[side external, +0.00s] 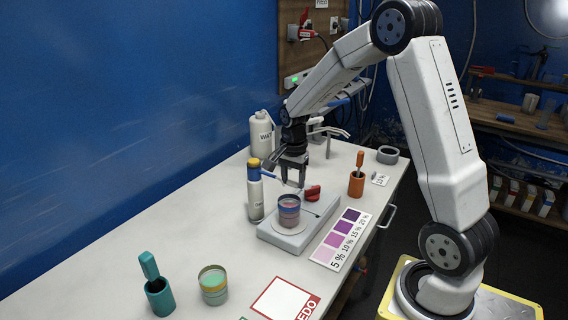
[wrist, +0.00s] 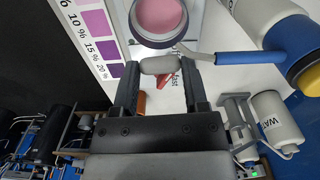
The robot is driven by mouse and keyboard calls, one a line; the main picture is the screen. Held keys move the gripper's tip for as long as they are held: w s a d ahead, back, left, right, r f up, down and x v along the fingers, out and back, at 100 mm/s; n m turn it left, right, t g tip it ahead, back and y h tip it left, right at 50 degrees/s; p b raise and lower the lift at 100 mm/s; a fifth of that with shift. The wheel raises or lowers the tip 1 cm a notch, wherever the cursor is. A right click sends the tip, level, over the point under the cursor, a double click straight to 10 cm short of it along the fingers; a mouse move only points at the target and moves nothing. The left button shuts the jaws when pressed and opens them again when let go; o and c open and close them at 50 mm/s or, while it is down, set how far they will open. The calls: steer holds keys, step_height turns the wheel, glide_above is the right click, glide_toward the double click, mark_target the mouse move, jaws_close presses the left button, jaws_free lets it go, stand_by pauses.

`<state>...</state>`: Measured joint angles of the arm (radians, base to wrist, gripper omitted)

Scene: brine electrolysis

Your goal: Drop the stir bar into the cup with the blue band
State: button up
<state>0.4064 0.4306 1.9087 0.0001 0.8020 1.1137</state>
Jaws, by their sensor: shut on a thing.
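The stir bar (wrist: 161,65) is a small pale grey capsule. My gripper (wrist: 160,72) is shut on it, one finger at each end. In the side view my gripper (side external: 292,181) points down just above the cup with the blue band (side external: 289,212), and the bar is too small to make out clearly. That cup stands upright on the hotplate stirrer (side external: 275,236) and has bluish and reddish bands. In the wrist view the cup (wrist: 158,20) holds pink liquid, and the bar appears beside its rim, not over its opening.
A second cup (side external: 213,285) with greenish contents stands front left, near a teal holder (side external: 160,297). A bottle with a blue and yellow top (side external: 255,190) stands close left of the stirrer. A purple colour chart (side external: 341,240) lies right. An orange holder (side external: 356,184) stands behind it.

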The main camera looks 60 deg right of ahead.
mark_target(293, 181)
steer(key=shift+f, duration=1.6)
steer(key=o, duration=1.3)
steer(key=shift+r, duration=3.9)
steer(key=s+a+f+n+t, duration=0.1)
steer(key=s+a+n, duration=0.2)
steer(key=a+n, duration=0.2)
steer(key=s+a+f+n, duration=0.2)
steer(key=s+a+n, duration=0.2)
steer(key=a+n, duration=0.2)
steer(key=s+a+f+n+t, duration=0.1)
steer(key=s+a+f+n, duration=0.1)
steer(key=s+a+n, duration=0.2)
steer(key=shift+a+f+n+t, duration=0.2)
steer(key=shift+a+n+t, duration=0.1)
steer(key=shift+a+n, duration=0.75)
